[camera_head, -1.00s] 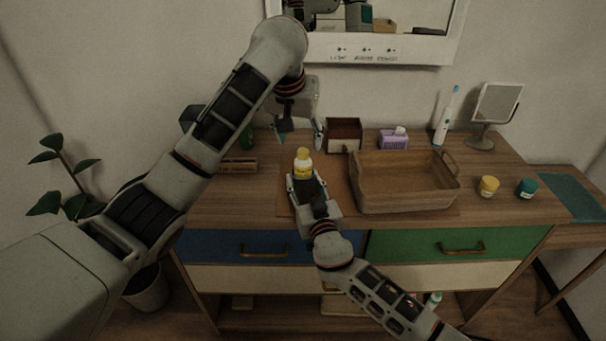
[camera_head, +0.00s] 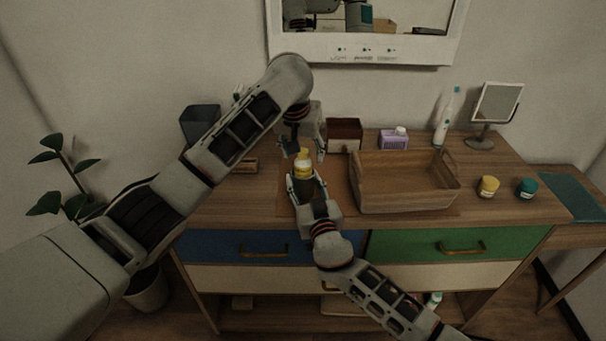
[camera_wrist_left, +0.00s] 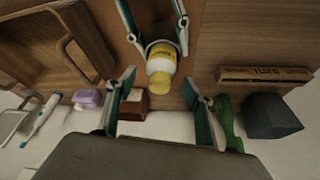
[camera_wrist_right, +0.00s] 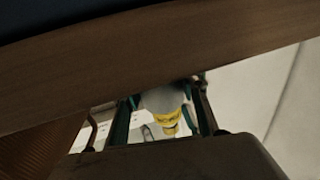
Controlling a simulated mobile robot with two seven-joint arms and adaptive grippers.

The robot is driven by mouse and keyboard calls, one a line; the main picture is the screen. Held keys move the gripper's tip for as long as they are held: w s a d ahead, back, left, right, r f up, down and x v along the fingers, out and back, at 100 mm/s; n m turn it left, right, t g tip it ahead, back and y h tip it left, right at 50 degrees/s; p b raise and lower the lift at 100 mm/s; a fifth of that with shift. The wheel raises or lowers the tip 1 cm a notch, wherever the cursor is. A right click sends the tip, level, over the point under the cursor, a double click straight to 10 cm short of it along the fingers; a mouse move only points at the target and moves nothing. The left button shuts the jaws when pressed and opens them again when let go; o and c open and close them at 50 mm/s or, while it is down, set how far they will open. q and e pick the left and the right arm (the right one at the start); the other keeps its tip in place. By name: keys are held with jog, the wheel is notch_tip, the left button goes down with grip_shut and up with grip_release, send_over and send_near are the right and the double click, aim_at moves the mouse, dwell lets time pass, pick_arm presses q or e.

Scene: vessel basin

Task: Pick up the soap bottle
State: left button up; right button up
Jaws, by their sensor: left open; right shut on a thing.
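The soap bottle (camera_head: 303,167) is pale with a yellow label and a yellow top. My right gripper (camera_head: 304,183) is shut on it from the front side of the dresser top. In the left wrist view the bottle (camera_wrist_left: 161,66) stands between the right gripper's fingers, its yellow top towards my left gripper. My left gripper (camera_head: 303,152) is open just above and behind the bottle, its fingers apart on either side of the top without visible contact. In the right wrist view the bottle (camera_wrist_right: 166,104) shows between the fingers.
A wooden basket (camera_head: 404,202) stands to the right. Behind are a small brown box (camera_head: 344,133), a purple item (camera_head: 393,139), a toothbrush (camera_head: 446,120) and a mirror (camera_head: 497,103). Yellow (camera_head: 488,186) and teal (camera_head: 527,188) jars sit far right. A dark box (camera_head: 200,122) is back left.

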pick_arm(q)
grip_shut()
jog(key=shift+r, duration=0.1)
notch_tip(320, 180, up, 10)
jog(key=shift+f, duration=0.1)
dwell(0.4)
pick_arm(e)
jog(key=o, duration=1.2)
jog(key=shift+s, duration=0.1)
